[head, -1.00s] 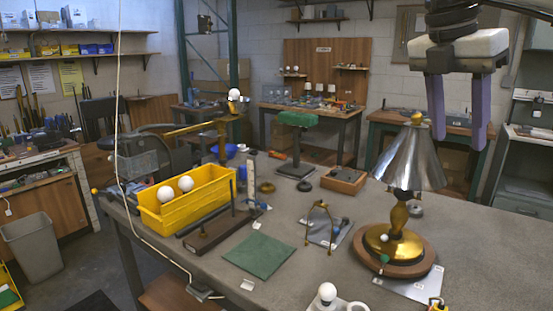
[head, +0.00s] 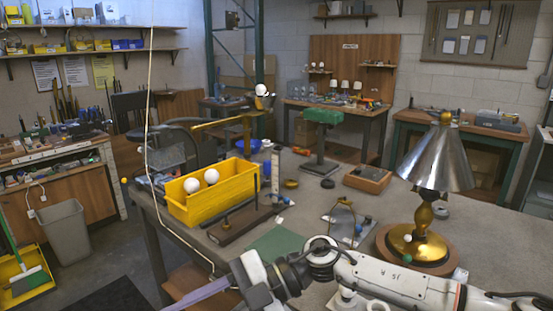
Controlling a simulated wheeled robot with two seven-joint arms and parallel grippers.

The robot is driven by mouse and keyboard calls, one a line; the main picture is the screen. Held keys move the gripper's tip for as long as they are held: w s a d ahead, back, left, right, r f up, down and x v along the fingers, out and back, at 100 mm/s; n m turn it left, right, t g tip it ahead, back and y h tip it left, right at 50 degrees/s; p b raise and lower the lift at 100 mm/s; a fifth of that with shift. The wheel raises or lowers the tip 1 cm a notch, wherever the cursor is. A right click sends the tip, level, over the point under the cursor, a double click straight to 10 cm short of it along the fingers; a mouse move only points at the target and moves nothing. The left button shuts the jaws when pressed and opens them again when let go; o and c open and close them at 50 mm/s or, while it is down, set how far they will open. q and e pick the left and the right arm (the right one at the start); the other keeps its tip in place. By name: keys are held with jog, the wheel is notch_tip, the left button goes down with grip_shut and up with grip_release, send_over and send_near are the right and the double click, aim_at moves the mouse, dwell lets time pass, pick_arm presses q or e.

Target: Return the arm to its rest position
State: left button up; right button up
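A lamp stands upright on the right of the workbench, with a silver cone shade (head: 437,160), a brass stem (head: 424,216) and a round wooden base (head: 447,262). My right arm comes in from the right and crosses the front of the bench, hiding part of it. My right gripper (head: 196,294) is at the lower left of this arm, its purple fingers pointing left past the bench's front edge. It is seen side-on and partly cut off, so its opening is unclear; nothing shows in it. My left gripper is out of view.
A yellow bin (head: 222,205) with white bulbs stands at the bench's left. A green mat (head: 274,243) is partly behind my arm. A thin pale cord (head: 148,100) hangs down left of the bin. A grey waste bin (head: 66,240) stands on the floor.

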jog(key=s+a+r+m+t+y, duration=0.1)
jog(key=a+r+m+t+y, duration=0.15)
jog(key=y, duration=0.25)
jog(key=w+d+f+m+t+h, duration=0.35)
jog(key=d+f+m+t, duration=0.35)
jog(key=m+t, duration=0.3)
jog(key=w+d+f+m+t+h, duration=0.35)
jog(key=d+f+m+t, duration=0.3)
jog(key=m, duration=0.45)
jog(key=s+d+f+m+g+h, duration=0.5)
jog(key=s+d+f+h, duration=0.4)
jog(key=s+d+f, duration=1)
notch_tip(320, 180, down, 4)
jog(key=shift+s+d+r+m, duration=0.1)
jog(key=shift+s+d+m, duration=0.1)
jog(key=shift+s+m, duration=0.4)
jog(key=shift+w, duration=0.1)
